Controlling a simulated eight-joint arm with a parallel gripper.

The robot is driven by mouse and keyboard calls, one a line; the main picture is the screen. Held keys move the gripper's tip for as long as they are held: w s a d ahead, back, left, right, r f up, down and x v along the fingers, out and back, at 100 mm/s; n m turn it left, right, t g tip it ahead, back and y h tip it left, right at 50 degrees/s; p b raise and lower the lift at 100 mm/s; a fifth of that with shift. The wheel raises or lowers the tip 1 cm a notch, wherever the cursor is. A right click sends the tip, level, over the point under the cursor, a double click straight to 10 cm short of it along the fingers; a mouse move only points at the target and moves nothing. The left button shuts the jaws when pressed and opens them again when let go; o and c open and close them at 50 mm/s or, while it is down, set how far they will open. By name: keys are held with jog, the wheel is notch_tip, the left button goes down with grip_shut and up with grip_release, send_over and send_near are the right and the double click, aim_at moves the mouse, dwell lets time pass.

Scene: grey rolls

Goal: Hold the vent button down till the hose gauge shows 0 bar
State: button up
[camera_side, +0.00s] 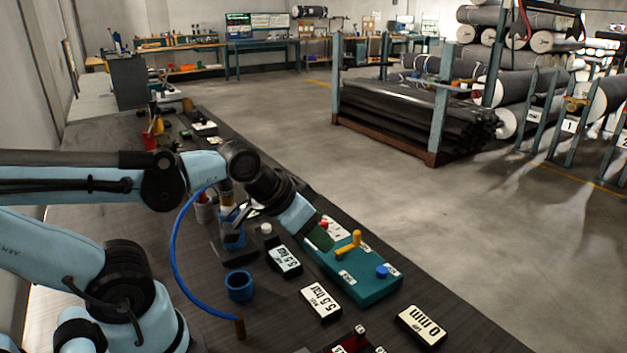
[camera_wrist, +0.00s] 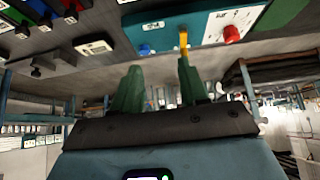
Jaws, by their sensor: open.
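A teal control box (camera_side: 355,285) lies on the dark bench. It carries a blue button (camera_side: 382,271), a yellow lever (camera_side: 350,245) and a red knob (camera_side: 323,225). I cannot read which one is marked vent. In the wrist view the blue button (camera_wrist: 145,50), yellow lever (camera_wrist: 183,40) and red knob (camera_wrist: 231,34) show beyond my fingers. My gripper (camera_side: 319,238) is at the box's far-left end by the red knob. Its green fingers (camera_wrist: 160,66) are apart and empty; contact cannot be told.
A blue cup (camera_side: 239,286) stands left of the gauges. Open floor lies right of the bench.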

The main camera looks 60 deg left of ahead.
grip_shut()
dwell(1.7)
